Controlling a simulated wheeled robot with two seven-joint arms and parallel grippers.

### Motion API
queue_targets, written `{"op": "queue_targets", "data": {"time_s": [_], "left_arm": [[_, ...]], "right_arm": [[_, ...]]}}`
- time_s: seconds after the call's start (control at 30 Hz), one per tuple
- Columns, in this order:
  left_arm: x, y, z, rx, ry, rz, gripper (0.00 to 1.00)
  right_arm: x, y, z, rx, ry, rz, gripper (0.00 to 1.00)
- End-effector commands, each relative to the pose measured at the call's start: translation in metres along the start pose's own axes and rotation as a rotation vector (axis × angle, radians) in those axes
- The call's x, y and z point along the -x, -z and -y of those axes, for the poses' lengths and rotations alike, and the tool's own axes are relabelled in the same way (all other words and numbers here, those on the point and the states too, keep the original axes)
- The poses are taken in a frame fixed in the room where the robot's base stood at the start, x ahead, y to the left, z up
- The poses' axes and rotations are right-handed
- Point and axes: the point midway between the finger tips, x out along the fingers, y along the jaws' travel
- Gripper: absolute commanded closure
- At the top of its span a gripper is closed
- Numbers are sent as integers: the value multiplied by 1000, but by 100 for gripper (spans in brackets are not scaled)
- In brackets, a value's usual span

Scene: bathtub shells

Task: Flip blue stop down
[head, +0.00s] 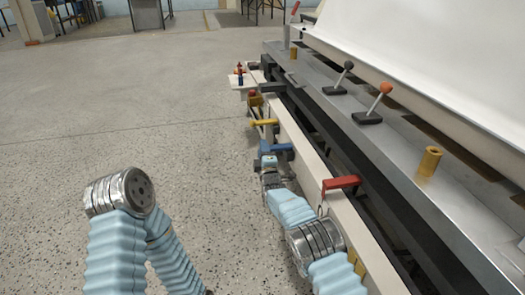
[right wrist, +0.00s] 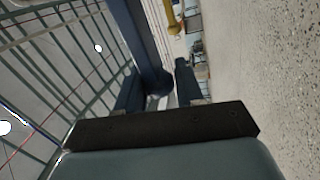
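The blue stop (head: 278,147) sticks out sideways from the pale rail of the machine in the head view. My right gripper (head: 267,160) is right at its outer end. In the right wrist view the blue stop (right wrist: 145,45) runs down as a long bar between the two dark fingers of the gripper (right wrist: 158,88). The fingers are apart, with a gap on the right side of the bar. I cannot tell whether the left finger touches it. My left gripper is out of view; only my left arm shows.
A yellow stop (head: 264,122) lies farther along the rail (head: 296,140), and a red stop (head: 341,184) is nearer. Levers with black (head: 348,66) and orange (head: 385,88) knobs stand on the machine's grey ledge. The speckled floor to the left is open.

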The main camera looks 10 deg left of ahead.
Motion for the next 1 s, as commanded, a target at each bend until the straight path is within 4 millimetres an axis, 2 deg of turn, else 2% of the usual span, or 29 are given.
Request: {"op": "queue_targets", "data": {"time_s": [0.03, 0.1, 0.4, 0.57, 0.77, 1.0], "left_arm": [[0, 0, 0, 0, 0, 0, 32], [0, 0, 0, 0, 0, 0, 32], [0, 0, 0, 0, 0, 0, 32], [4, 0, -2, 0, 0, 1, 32], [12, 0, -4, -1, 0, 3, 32], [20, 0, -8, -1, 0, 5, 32]], "right_arm": [[0, 0, 1, 0, 1, 1, 55], [0, 0, 1, 0, 1, 0, 45], [1, 1, 0, -1, 0, -1, 45], [9, 1, -1, -1, 1, 0, 45], [40, 1, -2, -1, 3, 0, 45], [91, 1, -1, -1, 3, 0, 45]]}}
